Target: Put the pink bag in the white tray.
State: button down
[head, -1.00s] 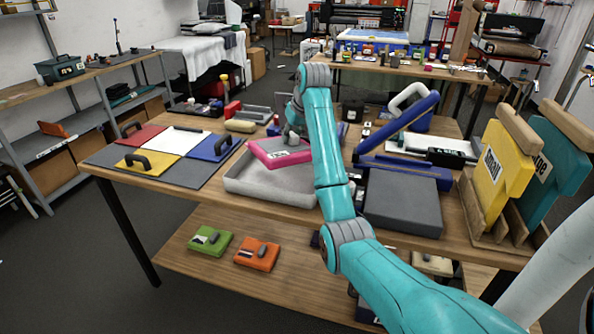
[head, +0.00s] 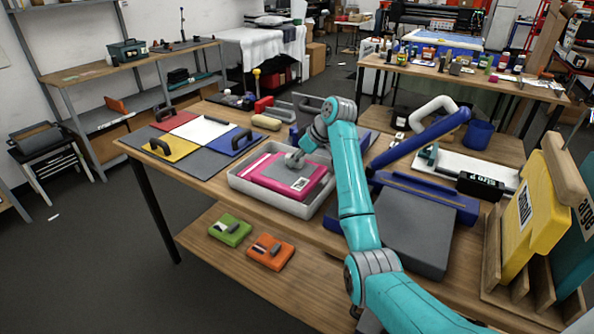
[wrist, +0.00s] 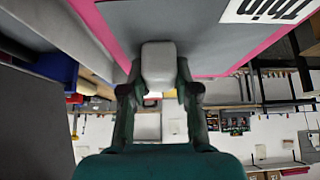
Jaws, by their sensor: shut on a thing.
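The pink bag (head: 290,176) has a grey top panel with a white label. It lies flat inside the walls of the white tray (head: 312,209), toward the middle. Whether the bag's underside touches the tray floor is hidden.
Red, white, yellow and blue handled boards (head: 205,133) lie left of the tray. A grey foam block (head: 415,232) and a blue press (head: 425,195) stand to the right. Green and orange packs (head: 270,252) lie on the lower shelf.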

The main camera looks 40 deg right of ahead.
aim_at(298, 167)
jog(key=shift+f, duration=2.1)
jog(key=shift+a+f, duration=0.1)
jog(key=shift+f, duration=0.05)
jog(key=c, duration=0.8)
grip_release()
jog(key=shift+c, duration=0.2)
jog(key=shift+s+r, duration=0.2)
jog(key=shift+r, duration=0.35)
jog(key=v, duration=1)
jog(key=shift+s+d+r, duration=0.2)
jog(key=shift+s+r, duration=0.15)
jog(key=shift+r, duration=0.05)
